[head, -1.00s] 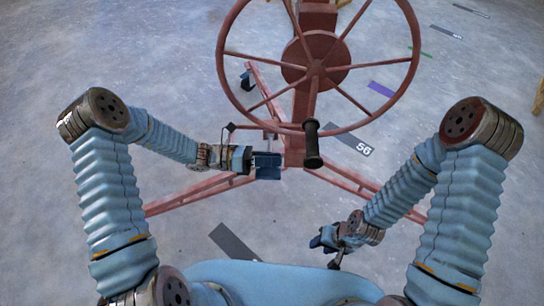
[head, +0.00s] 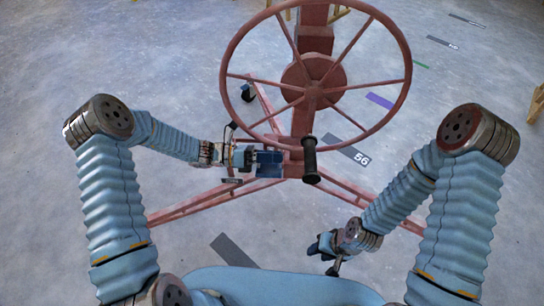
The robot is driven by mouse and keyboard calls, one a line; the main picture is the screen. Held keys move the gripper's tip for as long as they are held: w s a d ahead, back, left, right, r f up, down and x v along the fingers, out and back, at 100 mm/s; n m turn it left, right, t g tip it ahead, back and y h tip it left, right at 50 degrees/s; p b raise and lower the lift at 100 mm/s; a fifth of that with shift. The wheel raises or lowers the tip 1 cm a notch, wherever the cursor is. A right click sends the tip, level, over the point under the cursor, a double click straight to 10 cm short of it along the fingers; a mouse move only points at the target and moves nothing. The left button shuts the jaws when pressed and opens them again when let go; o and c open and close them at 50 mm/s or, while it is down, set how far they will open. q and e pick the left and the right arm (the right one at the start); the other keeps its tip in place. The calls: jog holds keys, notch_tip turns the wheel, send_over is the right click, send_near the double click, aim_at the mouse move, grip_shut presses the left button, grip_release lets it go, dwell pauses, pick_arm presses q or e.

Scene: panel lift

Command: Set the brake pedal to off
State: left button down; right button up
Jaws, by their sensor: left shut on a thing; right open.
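The red panel lift has a large spoked wheel (head: 233,62) with a black handle (head: 309,158) at its lower rim, in front of a red column (head: 314,40). My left gripper (head: 268,165) is low beside the column's foot, left of the black handle, and is shut on a part there. That part is mostly hidden by the fingers; I take it to be the brake pedal, but its setting cannot be read. A small dark piece (head: 232,181) shows just below the gripper. My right gripper (head: 322,246) is open and empty, low in front of my body.
Red legs (head: 190,204) spread from the column's foot to both sides, with a black caster (head: 247,93) at the back left. The grey floor has a dark strip marked 56 (head: 346,150) and a purple strip (head: 380,100). Floor on both sides is clear.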

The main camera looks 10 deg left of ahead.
pick_arm(q)
jog(key=shift+r, duration=0.2)
jog(key=c, duration=1.2)
grip_release()
jog(key=shift+a, duration=0.1)
jog(key=shift+a+f, duration=0.1)
jog(key=shift+a, duration=0.25)
jog(key=s+a+b, duration=0.1)
jog(key=a, duration=1.2)
jog(key=shift+d, duration=0.1)
